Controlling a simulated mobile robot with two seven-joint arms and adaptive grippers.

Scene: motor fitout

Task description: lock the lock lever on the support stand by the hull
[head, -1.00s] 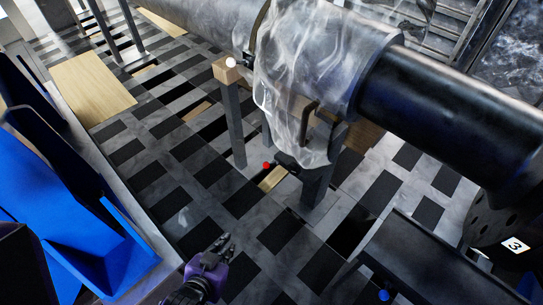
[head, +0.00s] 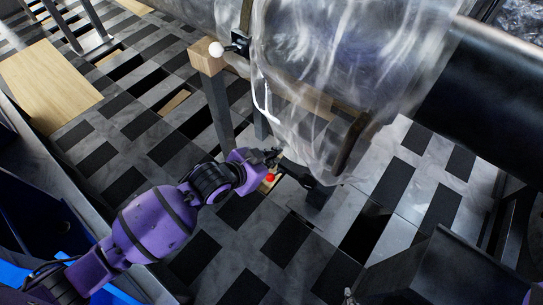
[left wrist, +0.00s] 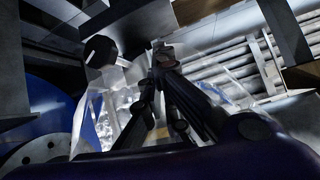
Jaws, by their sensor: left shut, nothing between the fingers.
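A support stand with a wooden block (head: 207,60) on a grey post (head: 218,112) stands under the large pipe. A lever with a white ball knob (head: 216,49) is at its top. A lever with a red ball knob (head: 270,178) sits lower, by the stand's dark foot (head: 312,187). I cannot tell which lever is the lock lever. My left gripper (head: 276,155) is shut and empty, just above the red knob; contact cannot be made out. Its closed fingers fill the middle of the left wrist view (left wrist: 163,57). A small grey tip at the head view's bottom edge may be my right gripper (head: 349,296).
Clear wrinkled plastic wrap (head: 310,70) hangs from the pipe close to my left gripper. A dark pipe section (head: 470,105) continues right. A black angled bench (head: 450,268) is at lower right. The checkered floor has dark openings. A wooden board (head: 45,85) lies at left.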

